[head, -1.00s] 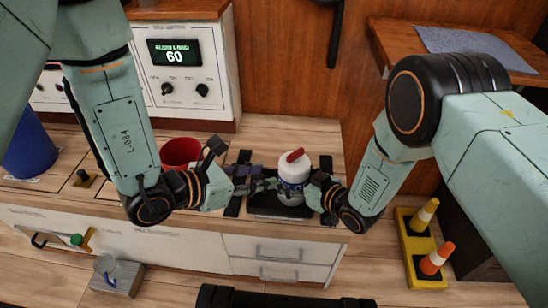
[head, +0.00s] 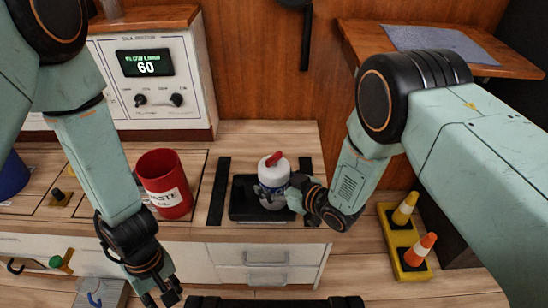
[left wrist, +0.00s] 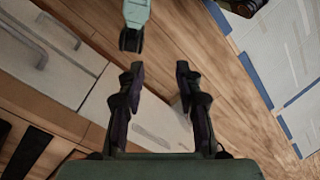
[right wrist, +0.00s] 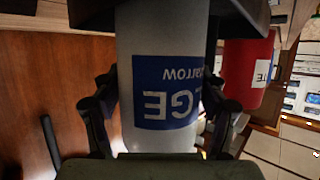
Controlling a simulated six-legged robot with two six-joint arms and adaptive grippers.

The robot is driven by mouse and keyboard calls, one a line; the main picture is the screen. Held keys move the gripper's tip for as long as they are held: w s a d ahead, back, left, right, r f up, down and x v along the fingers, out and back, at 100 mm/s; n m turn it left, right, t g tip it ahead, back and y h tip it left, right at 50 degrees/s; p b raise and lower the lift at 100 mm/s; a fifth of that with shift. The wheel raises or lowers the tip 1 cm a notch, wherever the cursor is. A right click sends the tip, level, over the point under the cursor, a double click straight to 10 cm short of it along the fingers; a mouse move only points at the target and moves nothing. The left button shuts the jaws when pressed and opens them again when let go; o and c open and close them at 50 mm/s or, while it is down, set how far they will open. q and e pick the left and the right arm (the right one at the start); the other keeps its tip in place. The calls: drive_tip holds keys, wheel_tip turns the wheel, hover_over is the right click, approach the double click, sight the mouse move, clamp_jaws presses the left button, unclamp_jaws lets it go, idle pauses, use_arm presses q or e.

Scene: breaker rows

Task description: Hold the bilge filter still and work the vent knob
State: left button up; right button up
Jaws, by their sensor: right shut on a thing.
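The bilge filter (head: 271,190) is a white canister with a blue label, upright in a black tray (head: 243,207) on the counter. The vent knob (head: 274,159) is the red lever on its top. My right gripper (head: 296,192) is shut on the filter's body from the right. In the right wrist view the fingers lie on both sides of the filter (right wrist: 160,50), and the label appears upside down; the knob is out of view there. My left gripper (head: 163,292) is open and empty, low in front of the counter and away from the filter; its fingers (left wrist: 160,85) are apart.
A red waste bin (head: 165,185) stands on the counter left of the tray. A white panel with a lit display (head: 146,63) stands behind. Drawers (head: 265,258) are below the counter.

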use_arm(q)
drive_tip(key=w+m+t, duration=0.3)
drive_tip(key=w, duration=0.2)
drive_tip(key=w+m+t, duration=0.3)
drive_tip(key=w+m, duration=0.1)
drive_tip(key=w, duration=0.2)
drive_tip(key=w+m+t, duration=0.3)
drive_tip(key=w+m, duration=0.1)
drive_tip(key=w, duration=0.2)
drive_tip(key=shift+a+t, duration=0.35)
drive_tip(key=shift+t, duration=0.05)
drive_tip(key=w+d+m+t, duration=0.1)
drive_tip(key=w+d+r+h, duration=0.1)
drive_tip(key=d, duration=0.1)
drive_tip(key=w+d+r+m+t+h, duration=0.1)
drive_tip(key=shift+w+d+r+m+t, duration=0.2)
drive_tip(key=shift+m+t, duration=0.1)
drive_tip(key=w+d+r+m+t+h, duration=0.1)
drive_tip(key=d+r+m+t+h, duration=0.15)
drive_tip(key=d+h, duration=0.2)
drive_tip(key=m+h, duration=0.2)
drive_tip(key=h, duration=0.4)
approach(266, 164)
drive_tip(key=d, duration=0.1)
drive_tip(key=shift+t+y, duration=0.25)
drive_tip(key=shift+t, duration=0.1)
drive_tip(key=x, duration=1.2)
drive_tip(key=shift+a+f, duration=0.1)
drive_tip(key=shift+c, duration=0.3)
clamp_jaws()
